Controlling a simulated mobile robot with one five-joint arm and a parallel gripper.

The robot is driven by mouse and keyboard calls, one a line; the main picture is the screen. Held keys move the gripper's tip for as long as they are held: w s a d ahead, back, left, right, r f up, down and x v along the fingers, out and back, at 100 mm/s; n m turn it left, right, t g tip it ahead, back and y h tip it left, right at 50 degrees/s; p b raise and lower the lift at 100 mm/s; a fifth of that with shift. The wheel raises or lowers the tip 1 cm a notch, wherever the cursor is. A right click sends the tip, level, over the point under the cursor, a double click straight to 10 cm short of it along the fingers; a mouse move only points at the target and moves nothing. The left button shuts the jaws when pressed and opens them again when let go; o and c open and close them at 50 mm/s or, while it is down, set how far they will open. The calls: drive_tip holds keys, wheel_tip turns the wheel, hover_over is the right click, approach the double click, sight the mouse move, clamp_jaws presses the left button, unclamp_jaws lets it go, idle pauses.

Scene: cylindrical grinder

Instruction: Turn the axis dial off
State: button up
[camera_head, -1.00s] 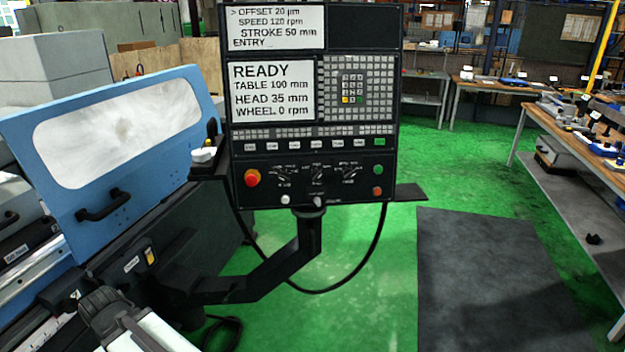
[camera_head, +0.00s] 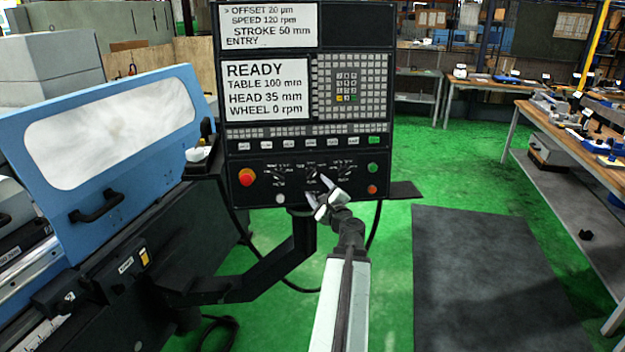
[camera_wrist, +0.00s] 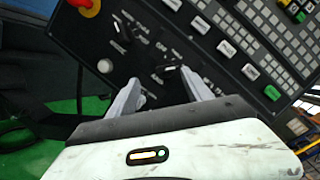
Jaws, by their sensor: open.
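The control panel (camera_head: 232,135) carries a row of three black dials on its lower part. They are the left dial (camera_head: 279,175), the middle dial (camera_head: 312,172) and the right dial (camera_head: 346,169). Their labels are too small to read, so I cannot tell which is the axis dial. My gripper (camera_head: 315,188) is open and empty in front of the panel, just below the middle dial. In the wrist view, the middle dial (camera_wrist: 168,69) shows its pale pointer between and just beyond the fingertips (camera_wrist: 160,80). The left dial (camera_wrist: 122,29) is clear of the fingers.
A red emergency stop (camera_head: 246,177) and a white knob (camera_head: 280,199) sit left of my gripper. The panel screen (camera_head: 267,88) reads READY. A blue machine door (camera_head: 110,135) stands left.

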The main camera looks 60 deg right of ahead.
sight(313, 177)
drive_tip(key=x, duration=0.5)
drive_tip(key=d+x, duration=0.1)
drive_tip(key=x, duration=0.1)
drive_tip(key=shift+s+d+r, duration=0.1)
drive_tip(key=shift+d, duration=0.05)
clamp_jaws()
